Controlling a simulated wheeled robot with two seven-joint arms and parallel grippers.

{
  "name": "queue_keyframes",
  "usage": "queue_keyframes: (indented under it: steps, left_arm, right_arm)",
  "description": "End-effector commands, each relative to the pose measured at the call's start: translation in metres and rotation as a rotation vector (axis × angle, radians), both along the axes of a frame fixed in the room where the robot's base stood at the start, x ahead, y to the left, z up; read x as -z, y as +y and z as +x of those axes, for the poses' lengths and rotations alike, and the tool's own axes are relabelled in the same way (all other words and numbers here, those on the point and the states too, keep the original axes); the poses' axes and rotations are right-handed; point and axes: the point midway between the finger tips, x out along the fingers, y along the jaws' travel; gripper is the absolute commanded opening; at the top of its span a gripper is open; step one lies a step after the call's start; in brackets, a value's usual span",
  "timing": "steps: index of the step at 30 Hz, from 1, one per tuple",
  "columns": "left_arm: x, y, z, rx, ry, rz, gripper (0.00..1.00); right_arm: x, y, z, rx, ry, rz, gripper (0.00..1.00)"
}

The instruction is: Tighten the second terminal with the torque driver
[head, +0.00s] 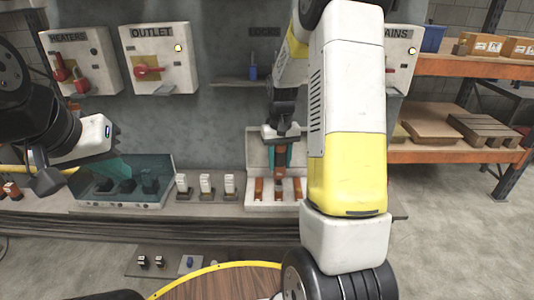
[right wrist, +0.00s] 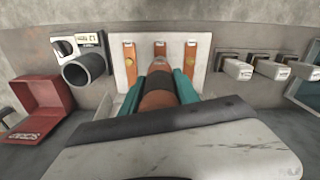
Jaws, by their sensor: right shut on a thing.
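A white terminal block (head: 262,208) with three upright copper-coloured terminals stands on the bench; it also shows in the right wrist view (right wrist: 118,60). The second terminal (right wrist: 160,50) is the middle one, partly hidden by the driver. My right gripper (head: 281,156) is shut on the torque driver (right wrist: 158,98), an orange-brown body with a dark band between two teal fingers. The driver is in line with the middle terminal; I cannot tell whether its tip touches it.
A teal-lined tray (head: 120,207) and several white-topped breakers (head: 206,185) stand left of the block. The wall holds a heaters box (head: 82,62) and an outlet box (head: 158,60). An orange shelf (head: 450,155) is at the right. A red open box (right wrist: 45,100) shows in the wrist view.

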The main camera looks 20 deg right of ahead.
Motion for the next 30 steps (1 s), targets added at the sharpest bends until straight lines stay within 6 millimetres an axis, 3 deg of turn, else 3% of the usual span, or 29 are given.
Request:
queue_keyframes:
  steps: [30]
  left_arm:
    - [0.0, 0.0, 0.0, 0.0, 0.0, 0.0, 0.0]
  right_arm:
    - [0.0082, -0.0001, 0.0004, 0.0, -0.001, 0.0, 0.0]
